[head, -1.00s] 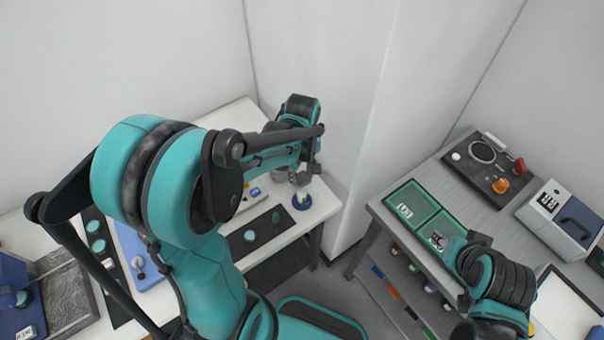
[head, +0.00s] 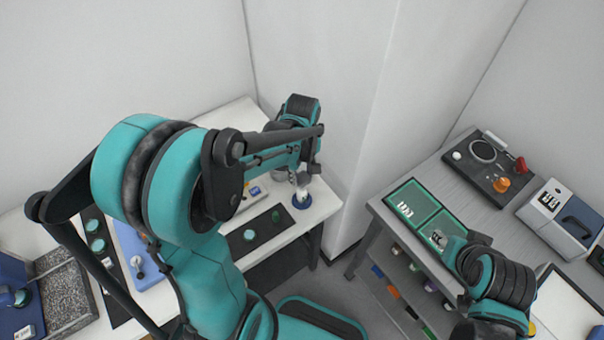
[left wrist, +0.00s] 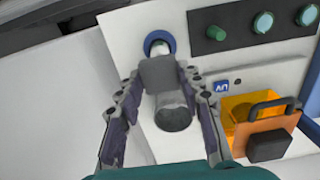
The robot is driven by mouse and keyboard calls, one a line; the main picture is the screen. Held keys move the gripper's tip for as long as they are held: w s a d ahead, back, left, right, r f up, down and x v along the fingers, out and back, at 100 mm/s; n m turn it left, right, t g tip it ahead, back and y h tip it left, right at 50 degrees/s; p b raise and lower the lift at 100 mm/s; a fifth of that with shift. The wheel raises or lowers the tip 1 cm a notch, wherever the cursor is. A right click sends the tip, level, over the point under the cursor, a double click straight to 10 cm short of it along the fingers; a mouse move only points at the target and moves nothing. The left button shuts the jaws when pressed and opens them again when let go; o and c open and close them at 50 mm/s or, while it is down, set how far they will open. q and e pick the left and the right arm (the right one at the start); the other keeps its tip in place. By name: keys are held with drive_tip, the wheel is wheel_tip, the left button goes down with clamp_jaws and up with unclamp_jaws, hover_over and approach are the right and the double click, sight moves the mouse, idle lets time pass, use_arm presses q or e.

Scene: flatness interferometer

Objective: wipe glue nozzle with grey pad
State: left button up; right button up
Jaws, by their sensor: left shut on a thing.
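My left gripper (left wrist: 160,78) is shut on a grey pad (left wrist: 158,74), a small block between its fingertips in the left wrist view. Just beyond the pad, a pale nozzle (left wrist: 159,48) stands in a round blue base (left wrist: 171,42); the pad hides its near side, and I cannot tell whether they touch. In the head view the blue base (head: 302,201) sits at the right end of the white table, beneath my left gripper (head: 302,180). My right gripper (head: 440,240) is over the green trays in the head view; its fingers are too small to read.
A grey cylinder (left wrist: 173,113) stands below the left fingers. An orange bin (left wrist: 240,108) with a dark-handled block is to its right. A black strip (left wrist: 240,30) holds round green pieces. The right-hand table carries green trays (head: 408,208), a black knob panel (head: 490,160) and a grey-blue box (head: 562,218).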

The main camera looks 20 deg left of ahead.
use_arm(q)
drive_tip(key=shift+a, duration=0.1)
idle(0.3)
drive_tip(key=shift+a, duration=0.25)
drive_tip(key=shift+d, duration=0.15)
drive_tip(key=shift+d, duration=0.55)
drive_tip(key=shift+a, duration=0.1)
drive_tip(key=shift+a+f, duration=0.1)
drive_tip(key=shift+a, duration=0.5)
